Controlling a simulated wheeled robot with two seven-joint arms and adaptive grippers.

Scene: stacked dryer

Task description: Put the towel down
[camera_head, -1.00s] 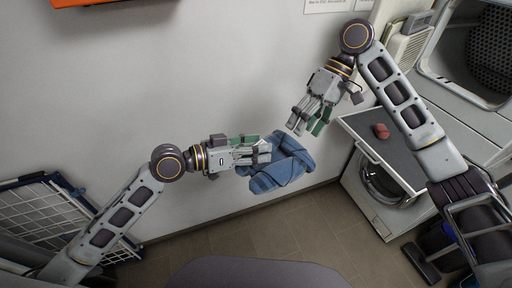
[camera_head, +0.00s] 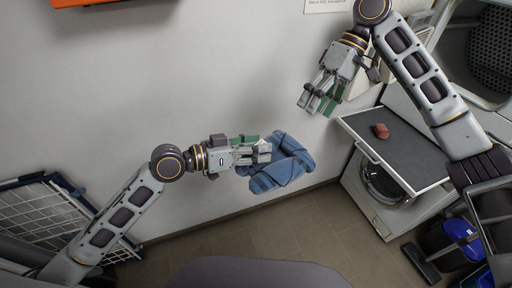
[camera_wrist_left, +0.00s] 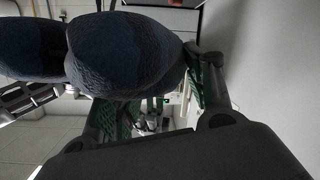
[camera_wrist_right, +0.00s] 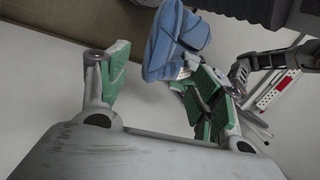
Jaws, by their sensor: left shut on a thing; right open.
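The blue towel (camera_head: 285,170) is a bunched bundle in the middle of the head view, held in the air in front of the wall. My left gripper (camera_head: 262,152) is shut on its left side. In the left wrist view the towel (camera_wrist_left: 120,55) fills the top, dark and close. My right gripper (camera_head: 318,104) is open and empty, above and right of the towel, apart from it. In the right wrist view the towel (camera_wrist_right: 172,42) shows beyond the fingers (camera_wrist_right: 160,85), with a gap between.
A grey pull-out shelf (camera_head: 400,150) juts from the stacked machines at the right, with a small reddish-brown object (camera_head: 381,131) on it. A wire drying rack (camera_head: 45,215) stands at the left. Blue bins (camera_head: 462,232) sit on the floor at lower right.

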